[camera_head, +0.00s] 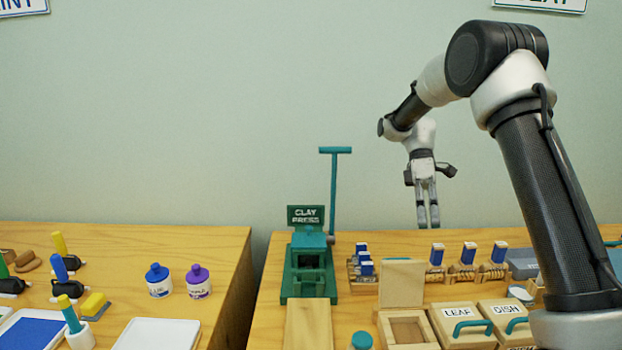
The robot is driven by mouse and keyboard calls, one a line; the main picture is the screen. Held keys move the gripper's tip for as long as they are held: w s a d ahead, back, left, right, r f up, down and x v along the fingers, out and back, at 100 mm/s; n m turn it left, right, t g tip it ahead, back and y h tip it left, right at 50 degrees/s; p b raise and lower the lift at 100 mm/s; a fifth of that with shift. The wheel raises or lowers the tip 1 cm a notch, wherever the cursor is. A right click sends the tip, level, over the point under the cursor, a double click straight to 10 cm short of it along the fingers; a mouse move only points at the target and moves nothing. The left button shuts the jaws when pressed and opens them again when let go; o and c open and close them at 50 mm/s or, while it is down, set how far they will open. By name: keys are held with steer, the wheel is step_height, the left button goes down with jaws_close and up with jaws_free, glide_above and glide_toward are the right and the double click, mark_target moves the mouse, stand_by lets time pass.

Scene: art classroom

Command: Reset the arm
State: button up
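My arm rises from the lower right of the head view, bends at the top and reaches left. My gripper (428,222) hangs from its end, fingers pointing down, in front of the bare wall and above the far part of the right table. Its two fingers show close together with a thin gap at this angle, so I cannot tell whether it is open or shut. Nothing shows between the fingers. My arm's lower part hides some of the right table.
The right table (262,312) holds a green clay press (309,262) with a tall lever (334,195), stamps (467,257) on a wooden rack, an open wooden box (408,330), and LEAF (461,325) and DISH boxes. The left table (215,255) holds paint bottles (159,282) and trays. A gap separates the tables.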

steer(key=s+d+r+m+t, duration=0.35)
steer(key=s+r+m, duration=0.2)
steer(key=s, duration=0.35)
steer(key=s+d+r+m+t, duration=0.35)
steer(key=s+r+t, duration=0.2)
steer(key=s, duration=0.35)
steer(key=s+f+m+t, duration=0.1)
steer(key=s+m+t, duration=0.2)
steer(key=s, duration=0.5)
steer(key=shift+d+f+m+t, duration=0.25)
steer(key=shift+d+m+t, duration=0.2)
steer(key=shift+m, duration=0.15)
